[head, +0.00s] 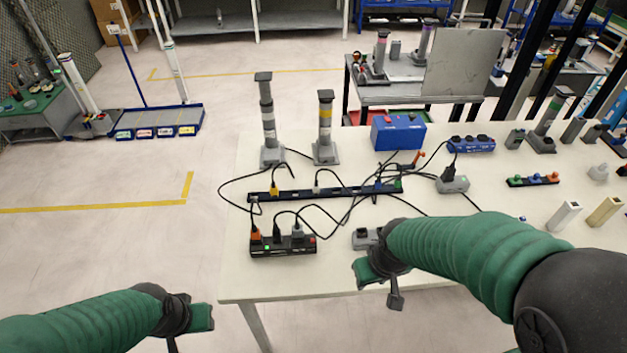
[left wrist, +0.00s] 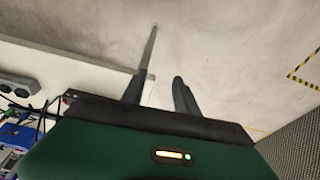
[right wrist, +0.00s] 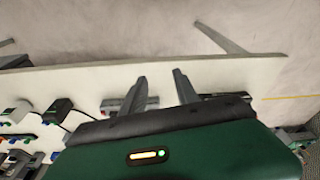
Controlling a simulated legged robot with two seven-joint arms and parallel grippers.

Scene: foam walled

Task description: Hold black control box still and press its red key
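The black control box (head: 283,246) lies near the front left edge of the white table, with orange, black and grey plugs in its top and a small green light. Its red key (head: 312,239) is at its right end. My left gripper (head: 195,322) is off the table, left of and nearer than the box; its two fingers stand apart and empty in the left wrist view (left wrist: 160,92). My right gripper (head: 378,285) is over the table's front edge, right of the box, not touching it. Its fingers are apart in the right wrist view (right wrist: 160,90).
A long black power strip (head: 330,190) with cables lies behind the box. A grey socket block (head: 366,238) is beside my right gripper. Two stack lights (head: 325,130) and a blue box (head: 398,131) stand farther back. The table corner (head: 235,285) left of the box is clear.

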